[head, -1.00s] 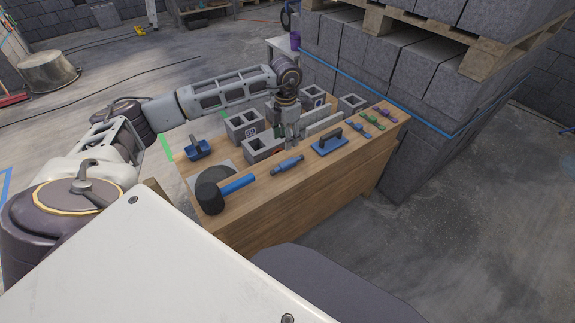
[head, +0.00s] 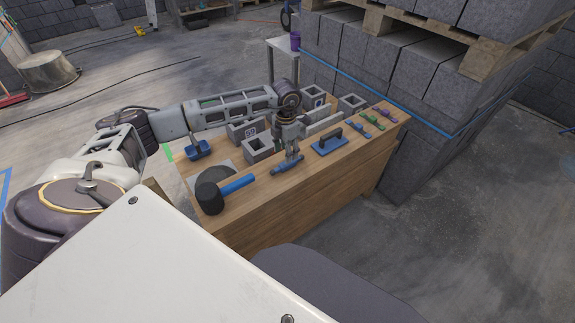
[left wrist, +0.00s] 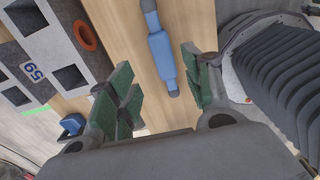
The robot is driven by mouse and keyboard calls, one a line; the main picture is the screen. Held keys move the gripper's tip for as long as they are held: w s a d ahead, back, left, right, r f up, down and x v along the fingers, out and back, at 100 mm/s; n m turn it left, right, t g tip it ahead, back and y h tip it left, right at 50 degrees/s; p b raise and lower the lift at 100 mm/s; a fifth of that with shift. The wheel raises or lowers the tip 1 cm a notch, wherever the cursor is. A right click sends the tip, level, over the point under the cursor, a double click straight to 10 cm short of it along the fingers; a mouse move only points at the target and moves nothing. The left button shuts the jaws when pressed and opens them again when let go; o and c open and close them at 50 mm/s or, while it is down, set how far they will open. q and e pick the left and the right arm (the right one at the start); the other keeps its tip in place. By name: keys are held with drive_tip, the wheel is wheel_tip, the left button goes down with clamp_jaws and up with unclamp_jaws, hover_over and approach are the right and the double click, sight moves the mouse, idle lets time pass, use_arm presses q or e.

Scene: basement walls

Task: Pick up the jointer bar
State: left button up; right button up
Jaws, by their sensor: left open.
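The blue jointer bar (head: 286,168), thick in the middle with thinner ends, lies on the wooden workbench (head: 315,192). My left gripper (head: 291,155) points down just over it and hides part of it in the head view. In the left wrist view, my left gripper (left wrist: 160,82) has its green-padded fingers apart. The bar (left wrist: 162,52) shows in the gap between them, farther out, and looks apart from both fingers. My right gripper is not in view.
Grey hollow blocks (head: 258,149) stand behind. Small coloured tools (head: 371,119) lie at the right end. Stacked blocks (head: 400,80) rise behind the bench.

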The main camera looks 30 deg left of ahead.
use_arm(q)
drive_tip(key=shift+d+f, duration=0.15)
drive_tip(key=shift+f, duration=1.15)
drive_tip(key=shift+d+f, duration=0.15)
drive_tip(key=shift+f, duration=1.1)
drive_tip(key=shift+c, duration=0.3)
clamp_jaws()
drive_tip(key=shift+r, duration=0.2)
wheel_tip(320, 180, up, 10)
drive_tip(key=shift+f, duration=0.15)
